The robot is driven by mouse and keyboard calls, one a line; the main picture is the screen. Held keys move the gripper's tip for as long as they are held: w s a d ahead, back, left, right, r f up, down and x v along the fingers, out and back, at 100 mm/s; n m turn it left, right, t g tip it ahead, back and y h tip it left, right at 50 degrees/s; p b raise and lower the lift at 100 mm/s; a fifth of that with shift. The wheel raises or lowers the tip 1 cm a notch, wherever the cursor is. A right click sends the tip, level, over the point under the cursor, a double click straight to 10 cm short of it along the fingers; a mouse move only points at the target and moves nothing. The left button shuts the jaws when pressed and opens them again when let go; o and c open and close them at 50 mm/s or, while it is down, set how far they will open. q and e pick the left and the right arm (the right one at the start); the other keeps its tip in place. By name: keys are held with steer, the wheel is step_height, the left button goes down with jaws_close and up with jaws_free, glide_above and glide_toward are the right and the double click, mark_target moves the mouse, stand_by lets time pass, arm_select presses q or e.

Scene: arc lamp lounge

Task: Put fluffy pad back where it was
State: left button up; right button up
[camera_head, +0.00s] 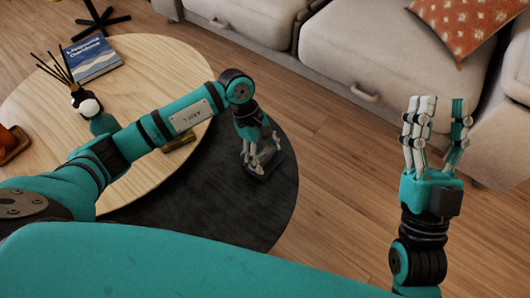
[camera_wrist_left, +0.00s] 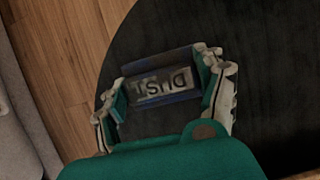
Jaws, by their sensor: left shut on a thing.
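The pad is a dark blue block with a pale label reading "DUST", seen in the left wrist view (camera_wrist_left: 160,88). It is at the black round table top (camera_wrist_left: 270,60), and I cannot tell whether it touches the surface. My left gripper (camera_wrist_left: 165,84) has its fingers on both sides of the pad and is shut on it. In the head view the left gripper (camera_head: 262,158) is low over the black table, and its fingers partly hide the pad. My right gripper (camera_head: 440,118) is raised at the right, fingers pointing up and apart, empty.
A light wooden round table (camera_head: 130,60) overlaps the black one at the left. It holds a blue book (camera_head: 90,58), a reed diffuser (camera_head: 85,103) and a yellowish item (camera_head: 178,143) partly hidden by my arm. A beige sofa (camera_head: 350,45) stands behind; wooden floor lies between.

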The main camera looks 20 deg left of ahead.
arm_select(q)
steer(key=shift+f, duration=0.1)
steer(key=o, duration=1.1)
steer(key=shift+o, duration=0.2)
